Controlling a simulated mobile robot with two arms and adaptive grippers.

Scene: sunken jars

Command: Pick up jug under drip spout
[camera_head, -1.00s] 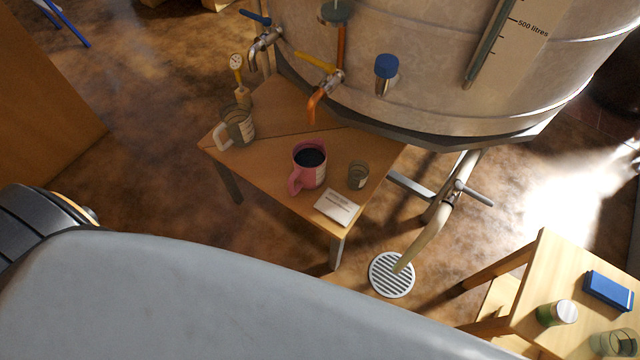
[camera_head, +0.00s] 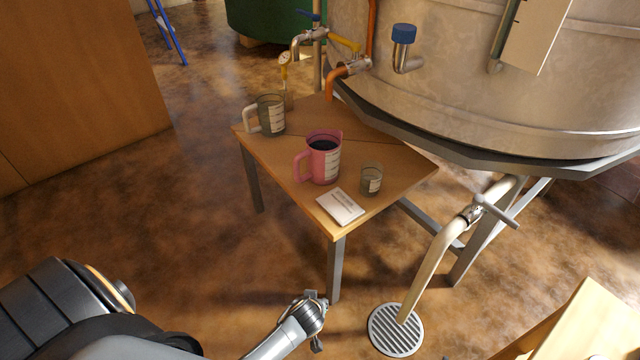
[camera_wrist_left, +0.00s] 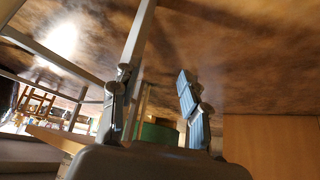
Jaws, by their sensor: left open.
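A pink jug (camera_head: 325,165) with dark liquid stands upright on a small wooden table (camera_head: 290,160). Its handle points left. A clear grey jug (camera_head: 271,117) with a pale handle stands further back left on the same table. A copper spout (camera_head: 338,80) with a yellow lever hangs above the table behind the pink jug. A blue-levered tap (camera_head: 303,42) is further left. My left gripper (camera_head: 316,318) is low in front of the table, apart from both jugs. In the left wrist view the left gripper (camera_wrist_left: 154,76) has its fingers spread with nothing between them.
A small glass (camera_head: 371,181) and a white card (camera_head: 340,207) lie close to the pink jug. A big metal tank (camera_head: 460,90) rises behind. A table leg (camera_head: 336,265), a pale drain pipe (camera_head: 436,270) and a floor grate (camera_head: 396,330) are near my gripper.

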